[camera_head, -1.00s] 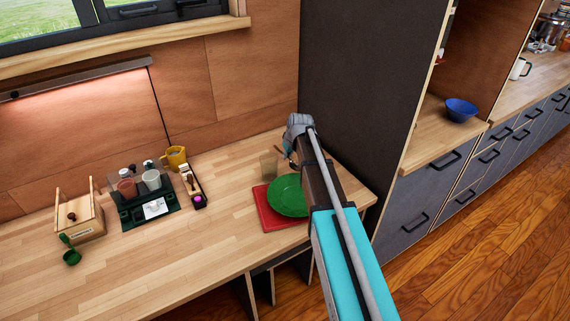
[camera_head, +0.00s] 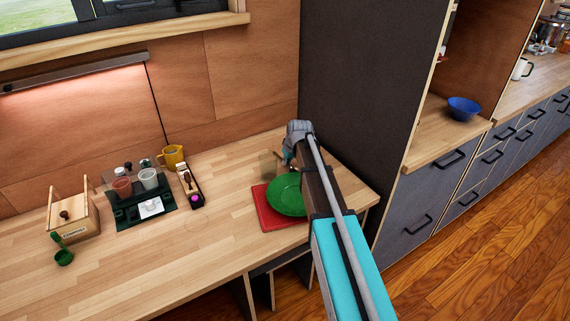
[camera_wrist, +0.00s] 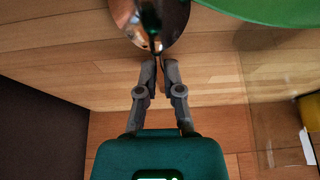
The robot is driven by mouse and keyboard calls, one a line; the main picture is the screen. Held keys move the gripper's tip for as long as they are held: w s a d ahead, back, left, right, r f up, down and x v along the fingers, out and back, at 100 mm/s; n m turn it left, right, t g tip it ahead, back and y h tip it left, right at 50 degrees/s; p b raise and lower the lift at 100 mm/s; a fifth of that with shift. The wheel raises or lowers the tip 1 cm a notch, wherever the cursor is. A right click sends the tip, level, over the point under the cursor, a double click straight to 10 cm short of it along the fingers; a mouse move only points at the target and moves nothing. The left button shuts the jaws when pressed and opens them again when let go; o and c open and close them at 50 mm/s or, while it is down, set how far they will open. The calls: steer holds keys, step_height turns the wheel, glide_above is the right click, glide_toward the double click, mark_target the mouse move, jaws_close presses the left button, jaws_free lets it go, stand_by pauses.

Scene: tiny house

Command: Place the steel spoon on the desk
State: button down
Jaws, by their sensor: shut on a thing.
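The steel spoon (camera_wrist: 172,18) shows in the wrist view as a shiny bowl at the top middle, just beyond my fingertips. My gripper (camera_wrist: 159,64) is shut on the spoon, its two fingers close together. In the head view my gripper (camera_head: 289,157) is over the right end of the wooden desk (camera_head: 215,230), behind the green plate. The spoon is too small and hidden there to make out clearly. In the wrist view the desk surface (camera_wrist: 75,55) lies behind the spoon; I cannot tell whether the spoon touches it.
A green plate (camera_head: 287,196) sits on a red mat (camera_head: 268,217). A clear glass (camera_head: 267,165) stands close to my gripper. A dark tray (camera_head: 130,212) with cups, a yellow mug (camera_head: 172,156) and a wooden box (camera_head: 70,214) stand left. The desk's middle is clear.

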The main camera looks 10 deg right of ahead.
steer(key=c, duration=1.2)
jaws_free()
steer(key=shift+f, duration=0.15)
steer(key=shift+c, duration=0.2)
steer(key=o, duration=0.5)
steer(key=shift+c, duration=0.2)
steer(key=shift+r, duration=0.2)
steer(key=p+v, duration=1.1)
steer(key=v, duration=0.1)
steer(key=s+a+m+g, duration=0.1)
steer(key=s+a+g, duration=0.1)
steer(key=s, duration=1)
steer(key=s+a+f+m+g+h, duration=0.1)
steer(key=s+a+m+g, duration=0.1)
steer(key=s, duration=1)
steer(key=shift+s+a+f+h, duration=0.3)
steer(key=shift+s+a, duration=0.1)
steer(key=shift+a, duration=0.4)
